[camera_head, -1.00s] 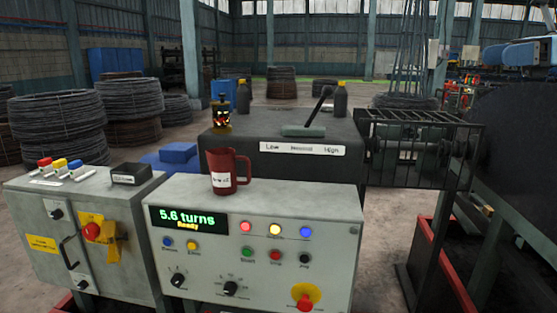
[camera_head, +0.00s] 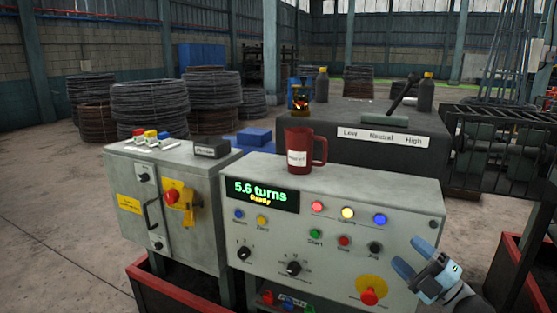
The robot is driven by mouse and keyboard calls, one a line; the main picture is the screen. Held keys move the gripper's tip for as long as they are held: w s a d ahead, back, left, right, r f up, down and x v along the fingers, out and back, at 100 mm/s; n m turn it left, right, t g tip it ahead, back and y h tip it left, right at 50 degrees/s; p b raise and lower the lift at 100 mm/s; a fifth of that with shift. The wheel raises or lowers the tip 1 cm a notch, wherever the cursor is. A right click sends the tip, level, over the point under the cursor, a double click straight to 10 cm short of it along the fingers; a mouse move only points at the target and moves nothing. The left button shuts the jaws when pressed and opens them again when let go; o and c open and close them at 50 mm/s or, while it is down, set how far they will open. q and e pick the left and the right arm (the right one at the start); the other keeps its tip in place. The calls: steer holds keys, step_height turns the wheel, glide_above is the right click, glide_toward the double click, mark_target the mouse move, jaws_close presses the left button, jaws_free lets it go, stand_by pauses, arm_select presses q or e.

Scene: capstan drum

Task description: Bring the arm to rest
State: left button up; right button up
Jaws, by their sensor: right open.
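My right gripper (camera_head: 408,278) shows at the lower right in the head view, with blue fingertips spread apart and nothing between them. It is in front of the right end of the grey control panel (camera_head: 218,262), close to the red emergency button (camera_head: 369,296) on its yellow disc. I cannot tell whether it touches the panel. The panel's display (camera_head: 262,195) reads 5.6 turns, Ready. The gear lever (camera_head: 403,93) stands on the dark gearbox (camera_head: 355,155), behind a label reading Low, Neutral, High. My left gripper is not in view.
A red mug (camera_head: 304,152) stands on top of the panel. A grey cabinet (camera_head: 125,235) with a yellow and red switch (camera_head: 177,196) stands to the left. A wire cage (camera_head: 500,150) is at the right. Wire coils (camera_head: 150,112) stand behind. The floor at left is clear.

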steer(key=s+a+f+m+t+h+b, duration=0.1)
steer(key=s+a+f+m+h, duration=0.25)
steer(key=s+f+m, duration=0.35)
steer(key=s+a+f+m+h+b, duration=0.1)
steer(key=s+a+f+m+h, duration=0.2)
steer(key=f+m+h, duration=0.5)
steer(key=s+a+f+m+g+b, duration=0.1)
steer(key=s+a+f+m+g, duration=0.25)
steer(key=s+f, duration=0.5)
steer(key=s+a+f+m+g+b, duration=0.1)
steer(key=s+a+f+m+g, duration=0.2)
steer(key=s+f, duration=0.5)
arm_select(q)
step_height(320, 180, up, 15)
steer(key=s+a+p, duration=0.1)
steer(key=p, duration=2.4)
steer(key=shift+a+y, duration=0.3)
arm_select(e)
step_height(320, 180, up, 18)
steer(key=s+d, duration=0.2)
steer(key=shift+s+d, duration=0.15)
steer(key=shift+d, duration=0.25)
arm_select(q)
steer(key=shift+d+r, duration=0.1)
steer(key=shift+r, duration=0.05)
arm_select(e)
steer(key=shift+m+h, duration=0.25)
